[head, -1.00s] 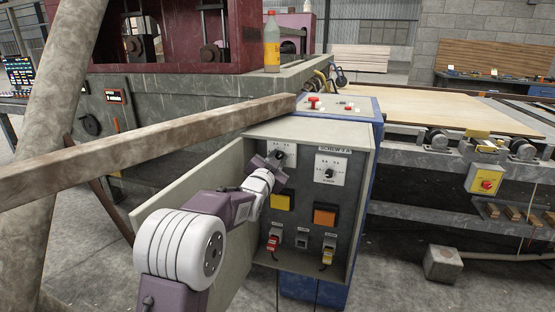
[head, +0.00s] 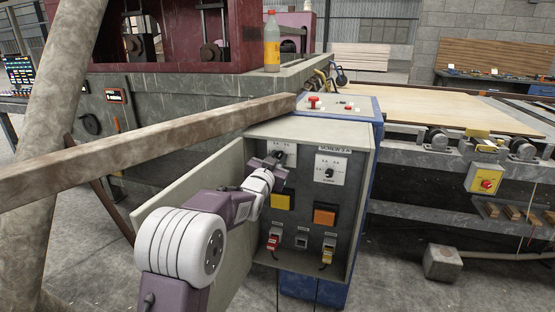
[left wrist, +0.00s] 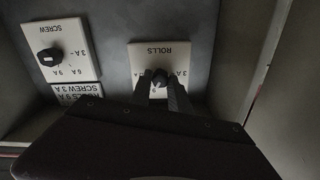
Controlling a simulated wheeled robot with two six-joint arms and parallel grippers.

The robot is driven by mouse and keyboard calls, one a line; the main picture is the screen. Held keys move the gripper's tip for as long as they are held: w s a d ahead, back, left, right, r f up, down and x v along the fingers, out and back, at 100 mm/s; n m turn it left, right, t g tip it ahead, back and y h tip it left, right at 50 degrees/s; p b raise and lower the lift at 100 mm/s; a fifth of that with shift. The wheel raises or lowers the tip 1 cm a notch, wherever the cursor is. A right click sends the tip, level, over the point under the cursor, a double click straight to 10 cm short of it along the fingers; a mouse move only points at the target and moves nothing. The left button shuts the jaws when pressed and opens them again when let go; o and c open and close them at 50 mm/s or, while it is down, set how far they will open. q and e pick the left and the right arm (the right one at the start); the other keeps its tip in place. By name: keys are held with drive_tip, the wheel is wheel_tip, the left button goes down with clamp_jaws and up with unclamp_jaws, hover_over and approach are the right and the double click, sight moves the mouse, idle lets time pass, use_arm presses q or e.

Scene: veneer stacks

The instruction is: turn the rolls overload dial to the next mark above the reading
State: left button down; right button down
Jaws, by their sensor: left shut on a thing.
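The rolls overload dial is a dark knob (left wrist: 159,77) on a white plate (left wrist: 161,55) marked ROLLS, upside down in the left wrist view. In the head view its plate (head: 289,157) is at the upper left inside the open control box. My left gripper (head: 276,162) is at this dial and shut on its knob; the fingers hide part of the plate's scale. The screw dial (left wrist: 50,57) is beside it, with its plate (head: 331,170) also in the head view. My right gripper is not in view.
The box's open door (head: 185,188) is left of my arm. A wooden beam (head: 150,143) crosses in front at the upper left. Orange buttons (head: 325,214) and small red and yellow switches sit below the dials.

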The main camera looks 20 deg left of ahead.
use_arm(q)
drive_tip(key=c, duration=1.2)
unclamp_jaws()
drive_tip(key=s, duration=0.9)
drive_tip(key=shift+a, duration=0.15)
